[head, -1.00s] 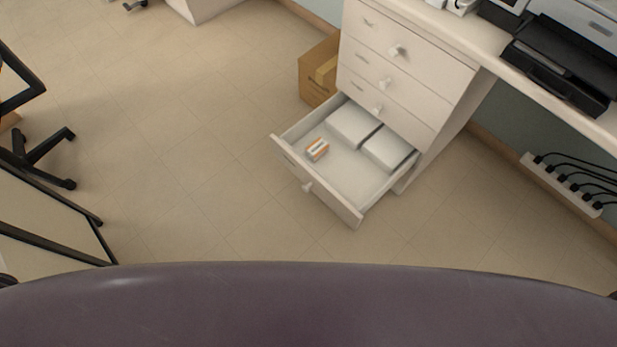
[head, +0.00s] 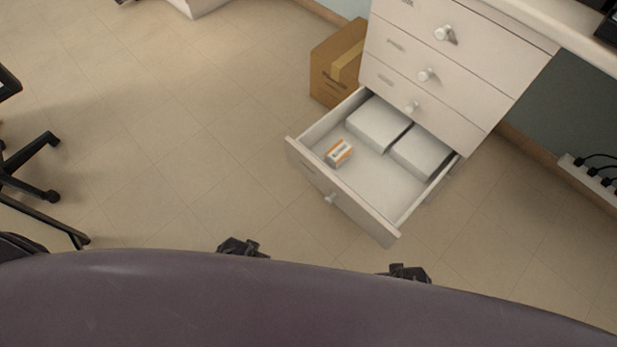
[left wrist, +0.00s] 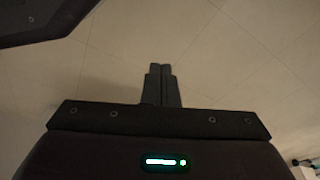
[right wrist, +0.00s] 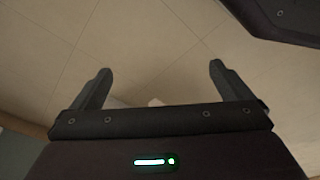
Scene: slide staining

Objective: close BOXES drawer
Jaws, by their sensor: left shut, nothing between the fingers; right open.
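The bottom drawer (head: 345,198) of the white cabinet (head: 455,75) is pulled out, with a round knob (head: 330,197) on its front. It holds two white boxes (head: 379,122) and (head: 421,150) and a small orange-and-white box (head: 338,152). The drawers above it are shut. I cannot read the drawer labels. My left gripper (left wrist: 160,70) is shut and empty over bare floor in the left wrist view. My right gripper (right wrist: 158,72) is open and empty in the right wrist view. In the head view only dark gripper parts show at my body's edge, apart from the drawer.
A cardboard box (head: 335,70) stands on the floor left of the cabinet. A chair base (head: 35,165) is at the far left. A power strip (head: 595,180) with plugs is at the right wall. The floor (head: 200,140) left of the drawer is clear.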

